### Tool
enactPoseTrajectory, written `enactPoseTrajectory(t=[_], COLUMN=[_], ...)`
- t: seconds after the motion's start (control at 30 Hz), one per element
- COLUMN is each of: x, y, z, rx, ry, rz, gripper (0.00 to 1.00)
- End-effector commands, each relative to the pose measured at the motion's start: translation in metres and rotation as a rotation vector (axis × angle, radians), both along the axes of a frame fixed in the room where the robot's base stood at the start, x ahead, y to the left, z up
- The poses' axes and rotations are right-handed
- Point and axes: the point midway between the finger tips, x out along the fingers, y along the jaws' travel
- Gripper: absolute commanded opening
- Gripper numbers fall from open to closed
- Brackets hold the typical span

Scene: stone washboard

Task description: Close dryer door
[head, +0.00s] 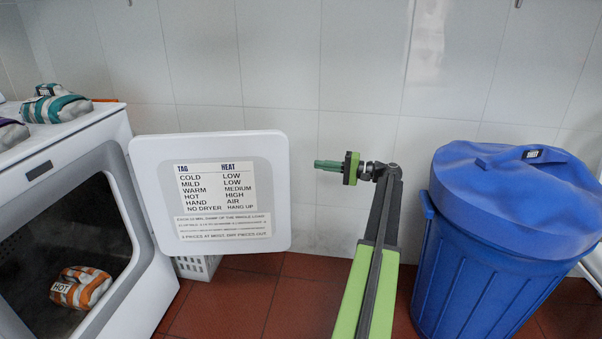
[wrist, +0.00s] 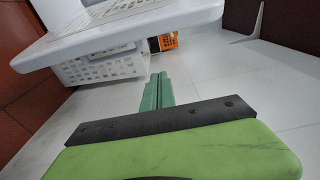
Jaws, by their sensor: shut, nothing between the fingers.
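The white dryer (head: 105,165) stands at the left in the head view, its dark opening showing. Its door (head: 210,240) is swung wide open to the right, with a label sheet of heat settings facing me. An orange and white striped bundle (head: 82,287) tagged HOT lies inside the dryer. My gripper (head: 322,164) is shut and empty, to the right of the door's free edge and apart from it. In the wrist view my shut green fingers (wrist: 158,90) point toward the white door (wrist: 130,42), which crosses the upper part.
A blue lidded bin (head: 490,255) stands at the right. Striped bundles (head: 55,106) lie on the dryer top. A white basket (head: 197,267) is on the red tiled floor behind the door. A tiled wall (head: 280,60) closes the back.

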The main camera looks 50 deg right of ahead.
Motion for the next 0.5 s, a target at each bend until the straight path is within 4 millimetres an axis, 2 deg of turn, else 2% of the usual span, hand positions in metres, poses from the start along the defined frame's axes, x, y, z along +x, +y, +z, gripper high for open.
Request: enactPoseTrajectory(t=[0.17,0.5], x=[0.025,0.091], y=[0.014,0.047], z=[0.001,0.001], rx=[0.000,0.000], ry=[0.000,0.000], rz=[0.004,0.004], gripper=[0.00,0.00])
